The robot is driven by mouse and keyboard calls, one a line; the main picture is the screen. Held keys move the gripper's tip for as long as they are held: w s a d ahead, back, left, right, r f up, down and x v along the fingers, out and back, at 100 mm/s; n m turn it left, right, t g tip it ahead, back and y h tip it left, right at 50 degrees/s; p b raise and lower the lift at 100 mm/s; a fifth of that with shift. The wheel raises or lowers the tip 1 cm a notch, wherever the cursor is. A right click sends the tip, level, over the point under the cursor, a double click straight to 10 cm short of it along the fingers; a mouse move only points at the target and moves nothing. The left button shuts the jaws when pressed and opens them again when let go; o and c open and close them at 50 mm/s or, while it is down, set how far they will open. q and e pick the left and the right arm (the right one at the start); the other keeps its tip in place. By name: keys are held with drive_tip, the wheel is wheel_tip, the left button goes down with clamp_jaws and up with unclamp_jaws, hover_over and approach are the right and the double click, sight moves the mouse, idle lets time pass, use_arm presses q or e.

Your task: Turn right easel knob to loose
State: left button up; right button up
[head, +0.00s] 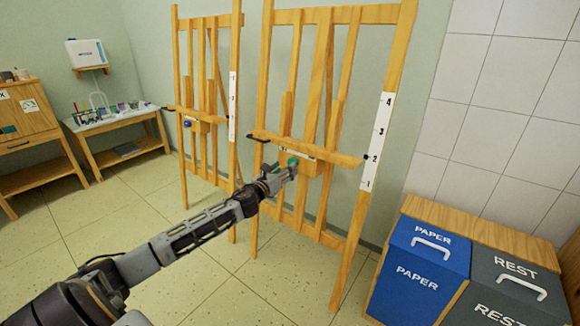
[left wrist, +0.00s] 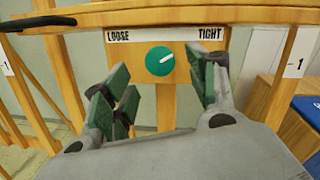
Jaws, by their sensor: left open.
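The right easel (head: 397,65) stands against the wall in the head view. Its green round knob (left wrist: 160,61) sits under a label strip reading LOOSE (left wrist: 118,36) on the left and TIGHT (left wrist: 210,34) on the right. The knob's white mark points up and to the right, toward TIGHT. My left gripper (head: 283,173) is in front of this knob, largely covering it in the head view. In the left wrist view its green-padded fingers (left wrist: 165,92) are spread on either side below the knob, open and empty. The knob appears beyond the fingertips; contact cannot be seen.
The left easel (head: 178,90) has a blue knob (head: 187,124). Blue PAPER (head: 402,285) and grey REST (head: 487,300) bins stand at the right. A paint table (head: 110,121) and wooden cabinet (head: 28,110) are at the left. The floor (head: 210,275) between is clear.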

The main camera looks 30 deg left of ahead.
use_arm(q)
drive_tip(key=w, duration=0.4)
drive_tip(key=shift+w+a+b, duration=0.1)
drive_tip(key=shift+w+b, duration=0.2)
drive_tip(key=shift+b, duration=0.1)
use_arm(e)
drive_tip(key=shift+w+a+f, duration=0.1)
drive_tip(key=shift+a+f, duration=0.1)
drive_tip(key=shift+f, duration=0.75)
drive_tip(key=shift+w+r, duration=0.1)
drive_tip(key=shift+r, duration=0.05)
use_arm(q)
drive_tip(key=c, duration=1)
drive_tip(key=shift+c, duration=0.2)
use_arm(e)
drive_tip(key=shift+r, duration=0.1)
